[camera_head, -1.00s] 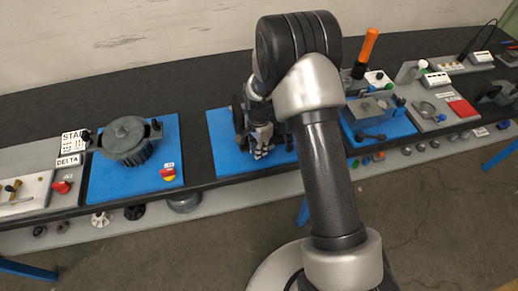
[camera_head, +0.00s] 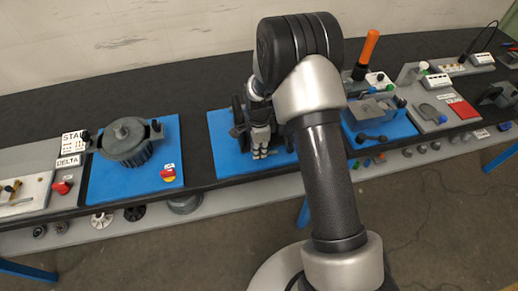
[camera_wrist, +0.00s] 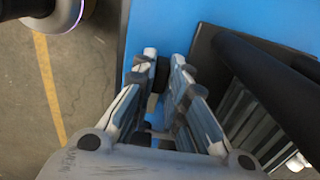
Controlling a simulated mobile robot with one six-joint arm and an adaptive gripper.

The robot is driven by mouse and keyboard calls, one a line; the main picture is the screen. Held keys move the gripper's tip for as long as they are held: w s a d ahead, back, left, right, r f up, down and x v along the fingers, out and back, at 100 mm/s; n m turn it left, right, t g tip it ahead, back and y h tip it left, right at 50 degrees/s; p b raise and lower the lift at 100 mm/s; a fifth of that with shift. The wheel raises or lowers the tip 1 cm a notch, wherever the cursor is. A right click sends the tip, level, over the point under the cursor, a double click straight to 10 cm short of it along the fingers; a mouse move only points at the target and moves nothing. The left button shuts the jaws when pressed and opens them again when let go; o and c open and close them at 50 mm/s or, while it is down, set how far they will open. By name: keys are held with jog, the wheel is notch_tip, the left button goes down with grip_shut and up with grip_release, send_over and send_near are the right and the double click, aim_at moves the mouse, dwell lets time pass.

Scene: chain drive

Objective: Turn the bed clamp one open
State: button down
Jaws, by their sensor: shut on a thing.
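My gripper (camera_head: 261,154) is low over the middle blue plate (camera_head: 222,164) in the head view, pointing down. In the wrist view my gripper (camera_wrist: 164,62) has its two fingers close together, shut on a small dark part (camera_wrist: 161,74), which I take to be bed clamp one. Most of this part is hidden between the fingers, so its exact angle cannot be told. The blue plate also shows in the wrist view (camera_wrist: 190,14).
A dark machine part (camera_head: 238,122) stands on the plate beside my gripper, partly hidden by my arm. A grey motor (camera_head: 128,142) sits on a blue plate to the left. An orange-handled lever (camera_head: 366,52) stands to the right.

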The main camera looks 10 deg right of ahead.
jog(key=c, duration=1.6)
grip_release()
notch_tip(320, 180, up, 12)
